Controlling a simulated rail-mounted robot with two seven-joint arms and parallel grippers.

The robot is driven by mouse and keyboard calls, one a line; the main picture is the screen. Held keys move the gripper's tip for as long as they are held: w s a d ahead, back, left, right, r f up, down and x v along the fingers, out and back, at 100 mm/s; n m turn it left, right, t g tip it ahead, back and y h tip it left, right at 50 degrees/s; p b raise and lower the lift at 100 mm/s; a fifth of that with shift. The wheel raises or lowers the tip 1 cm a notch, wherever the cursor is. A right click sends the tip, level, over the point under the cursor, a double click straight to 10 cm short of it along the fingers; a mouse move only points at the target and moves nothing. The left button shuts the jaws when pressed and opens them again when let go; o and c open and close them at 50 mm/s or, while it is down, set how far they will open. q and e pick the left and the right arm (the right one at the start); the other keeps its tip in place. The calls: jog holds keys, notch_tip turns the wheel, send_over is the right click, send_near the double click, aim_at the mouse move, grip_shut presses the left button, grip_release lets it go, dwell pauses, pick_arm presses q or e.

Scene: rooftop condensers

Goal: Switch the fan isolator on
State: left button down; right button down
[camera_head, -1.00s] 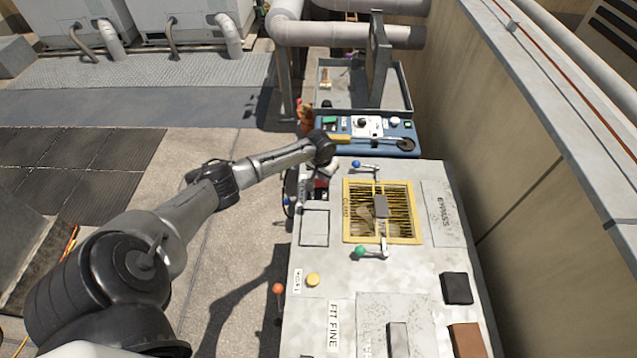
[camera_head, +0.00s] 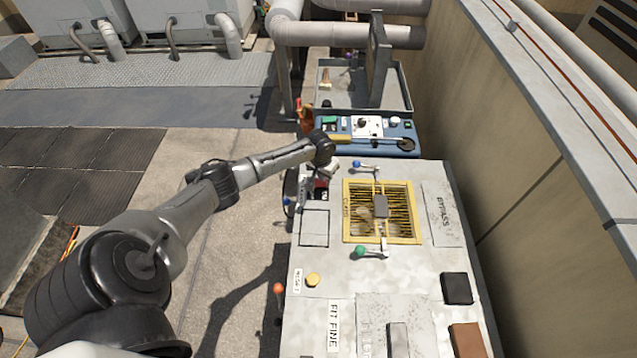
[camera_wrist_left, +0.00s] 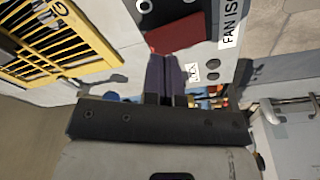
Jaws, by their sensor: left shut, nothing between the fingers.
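The fan isolator (camera_head: 321,184) is a small red and black unit at the far left corner of the pale cabinet top. In the left wrist view its red part (camera_wrist_left: 181,36) lies beside a dark block, near a label (camera_wrist_left: 231,22) partly reading "FAN IS". The switch's position is unclear. My right gripper is out of view.
A yellow fan guard (camera_head: 417,212) lies right of the isolator, with a blue-knobbed lever (camera_head: 357,164) and a green-knobbed lever (camera_head: 360,251) by it. A blue control box (camera_head: 345,148) and a grey tray (camera_head: 402,88) stand beyond. A wall (camera_head: 530,170) bounds the right.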

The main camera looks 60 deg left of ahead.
pick_arm(q)
jog(key=shift+f, duration=0.3)
dwell(0.4)
jog(key=shift+f+b, duration=0.4)
jog(key=shift+f, duration=0.15)
jog(key=shift+f, duration=0.35)
dwell(0.3)
jog(key=shift+r, duration=0.1)
jog(key=shift+r+p, duration=0.45)
jog(key=shift+p, duration=0.05)
notch_tip(320, 180, up, 6)
jog(key=p, duration=0.7)
dwell(0.5)
